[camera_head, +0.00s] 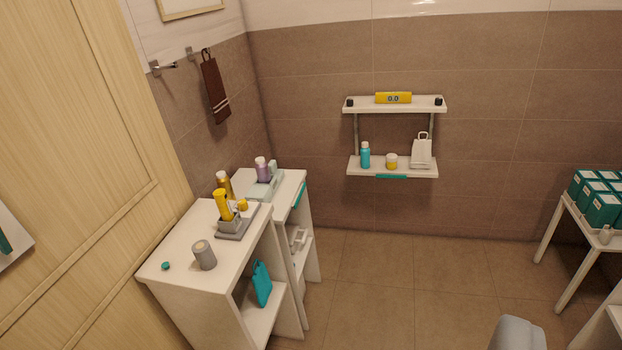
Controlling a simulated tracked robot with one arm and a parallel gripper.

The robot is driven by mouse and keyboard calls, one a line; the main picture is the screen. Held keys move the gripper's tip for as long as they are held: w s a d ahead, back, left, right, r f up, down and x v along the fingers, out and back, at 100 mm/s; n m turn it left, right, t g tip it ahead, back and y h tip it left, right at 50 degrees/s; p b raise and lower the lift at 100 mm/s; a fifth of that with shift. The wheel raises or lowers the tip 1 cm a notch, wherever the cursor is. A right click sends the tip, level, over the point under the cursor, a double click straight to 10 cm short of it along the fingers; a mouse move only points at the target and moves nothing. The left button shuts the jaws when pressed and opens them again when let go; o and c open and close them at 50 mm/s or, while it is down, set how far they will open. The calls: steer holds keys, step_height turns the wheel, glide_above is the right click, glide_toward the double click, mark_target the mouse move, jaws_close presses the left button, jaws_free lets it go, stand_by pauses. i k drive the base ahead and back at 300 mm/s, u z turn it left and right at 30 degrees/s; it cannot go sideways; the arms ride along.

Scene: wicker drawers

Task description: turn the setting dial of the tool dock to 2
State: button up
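What looks like the tool dock (233,234) is a grey base on top of the near white cabinet on the left. A yellow tool (222,204) stands upright in its grey holder. A small yellow knob-like part (241,204) shows beside the tool and may be the setting dial. Its markings are too small to read, so I cannot tell its setting. My gripper's fingers do not show in this view. A grey rounded shape at the bottom right edge is cut off, and I cannot tell what it is.
The near cabinet top (178,250) also bears a grey cup (204,255) and a small teal cap (165,265). A second white cabinet (290,188) with bottles stands behind. A wall shelf (358,168) and a table of teal boxes (602,211) are farther right. The middle floor is clear.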

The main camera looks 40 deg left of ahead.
mark_target(242, 205)
steer(key=z, duration=0.1)
steer(key=i, duration=1.35)
steer(key=u, duration=0.7)
steer(key=i, duration=1.15)
steer(key=u, duration=0.7)
